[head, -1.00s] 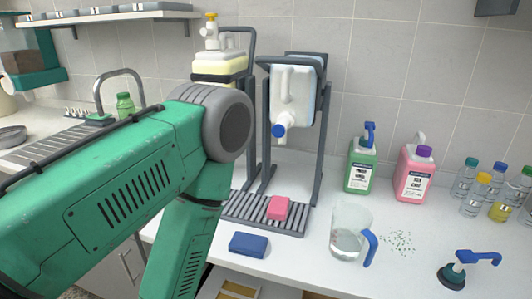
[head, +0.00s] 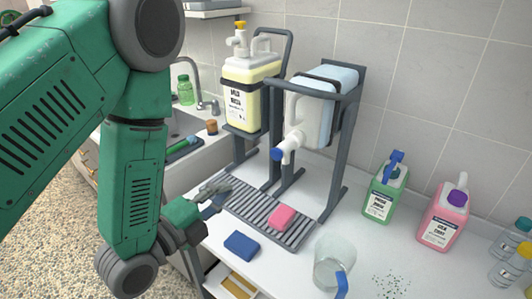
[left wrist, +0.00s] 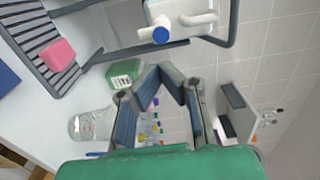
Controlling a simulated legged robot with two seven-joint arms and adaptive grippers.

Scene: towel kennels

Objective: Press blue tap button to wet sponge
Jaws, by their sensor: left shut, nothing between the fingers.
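The blue tap button (head: 277,154) sits on the spout of a white jug (head: 312,118) held tilted in a dark metal stand. In the left wrist view the blue button (left wrist: 160,35) is at the top. A pink sponge (head: 282,216) lies on the slatted rack (head: 247,203) below the tap; it also shows in the left wrist view (left wrist: 57,54). My left gripper (head: 222,188) is shut and empty, left of the rack and lower than the button, apart from it. Its fingertips meet in the left wrist view (left wrist: 162,68). My right gripper is not in view.
A blue block (head: 241,245) lies in front of the rack. A clear pitcher (head: 330,262) stands at its right. Green (head: 384,192) and pink (head: 442,215) bottles stand farther right. A yellow jug (head: 251,95) stands behind, near the sink (head: 183,124).

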